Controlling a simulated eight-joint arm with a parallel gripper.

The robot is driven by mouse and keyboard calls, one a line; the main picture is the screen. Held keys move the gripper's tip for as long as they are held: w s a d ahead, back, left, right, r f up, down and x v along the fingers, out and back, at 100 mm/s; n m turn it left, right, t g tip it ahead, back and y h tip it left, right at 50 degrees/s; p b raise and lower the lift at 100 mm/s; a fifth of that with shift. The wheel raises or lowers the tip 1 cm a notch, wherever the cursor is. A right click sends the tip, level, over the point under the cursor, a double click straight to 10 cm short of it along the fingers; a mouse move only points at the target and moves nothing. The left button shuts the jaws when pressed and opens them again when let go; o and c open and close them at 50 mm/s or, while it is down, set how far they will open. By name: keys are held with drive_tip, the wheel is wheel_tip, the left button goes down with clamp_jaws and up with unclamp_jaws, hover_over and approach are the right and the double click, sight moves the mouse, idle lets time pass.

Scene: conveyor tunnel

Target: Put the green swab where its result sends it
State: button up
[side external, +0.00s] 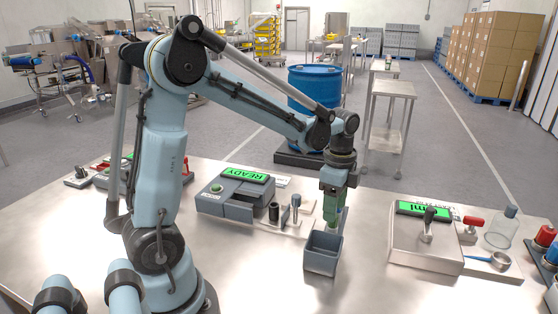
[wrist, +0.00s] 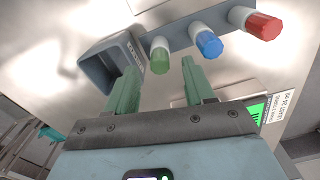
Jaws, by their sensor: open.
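A green-capped white piece (wrist: 160,54), which looks like the green swab, stands in a row with a blue-capped one (wrist: 208,43) and a red-capped one (wrist: 262,24). In the wrist view, the green one appears between and beyond my fingertips. My gripper (wrist: 160,68) is open, with nothing held between its two green fingers. In the side view my gripper (side external: 333,216) points down at the rear of a grey open bin (side external: 322,263). The bin also shows in the wrist view (wrist: 92,76), beside the left finger. Its inside is only partly visible.
A device with a lit READY screen (side external: 247,175) stands left of the bin, with small dark posts beside it. Another device with a green screen (side external: 424,209) and a lever stands to the right, near a clear bottle (side external: 502,228). Bare steel table lies in front.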

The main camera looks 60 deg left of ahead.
wheel_tip(320, 180, up, 9)
drive_tip(key=shift+f, duration=0.2)
drive_tip(key=shift+s+d, duration=0.1)
idle(0.8)
drive_tip(key=s+d+f+n+t, duration=0.3)
drive_tip(key=s+d+n+t, duration=0.3)
drive_tip(key=n, duration=0.4)
drive_tip(key=shift+s+d+n+t, duration=0.4)
drive_tip(key=shift+s+t, duration=0.1)
drive_tip(key=shift+s, duration=0.75)
